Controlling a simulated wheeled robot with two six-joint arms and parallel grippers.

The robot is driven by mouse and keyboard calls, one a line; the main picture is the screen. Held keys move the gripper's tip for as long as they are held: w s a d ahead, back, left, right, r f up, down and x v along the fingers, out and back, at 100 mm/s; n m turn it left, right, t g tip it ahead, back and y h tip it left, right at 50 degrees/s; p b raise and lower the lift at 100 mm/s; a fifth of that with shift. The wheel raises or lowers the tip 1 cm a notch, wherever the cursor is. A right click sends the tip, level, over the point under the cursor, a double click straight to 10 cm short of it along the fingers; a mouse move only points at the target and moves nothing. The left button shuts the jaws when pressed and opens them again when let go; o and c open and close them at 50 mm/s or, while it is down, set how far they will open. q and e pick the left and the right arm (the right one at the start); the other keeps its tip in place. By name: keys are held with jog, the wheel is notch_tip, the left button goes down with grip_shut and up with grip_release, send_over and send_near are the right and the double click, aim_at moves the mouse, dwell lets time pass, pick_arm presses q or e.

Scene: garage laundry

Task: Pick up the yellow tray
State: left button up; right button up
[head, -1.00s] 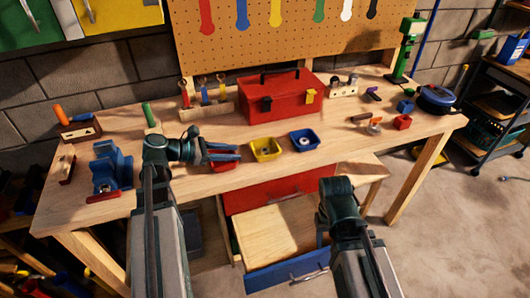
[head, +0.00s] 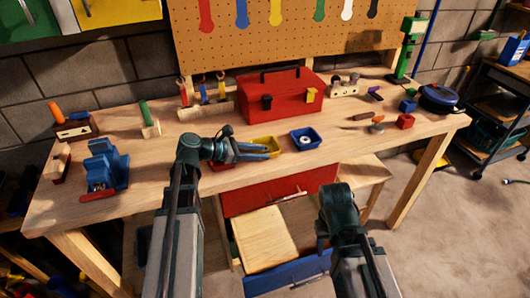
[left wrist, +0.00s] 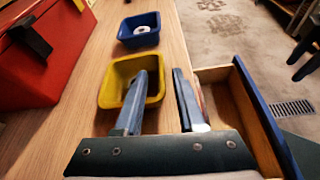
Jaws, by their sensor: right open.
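The yellow tray (head: 266,141) sits on the workbench in front of the red toolbox, partly hidden by my left gripper in the head view. It shows more fully in the left wrist view (left wrist: 106,88). My left gripper (head: 264,152) is open and empty; in the left wrist view its fingers (left wrist: 160,85) are spread, with the left finger overlapping the tray's right side and the right finger beyond it. I cannot tell whether the finger touches the tray. My right gripper (head: 324,235) is low in front of the bench, over the open drawer, its fingertips not clear.
A blue tray (head: 293,140) with a white ring inside stands right of the yellow one. A red toolbox (head: 285,97) stands behind. The open blue-fronted drawer (head: 265,278) juts out below. A blue vise (head: 103,165) is at left.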

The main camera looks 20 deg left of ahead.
pick_arm(q)
jog(key=b+x, duration=0.1)
jog(key=x, duration=0.2)
jog(key=shift+w+d+f, duration=0.2)
jog(key=shift+d, duration=0.1)
grip_shut()
dwell(1.1)
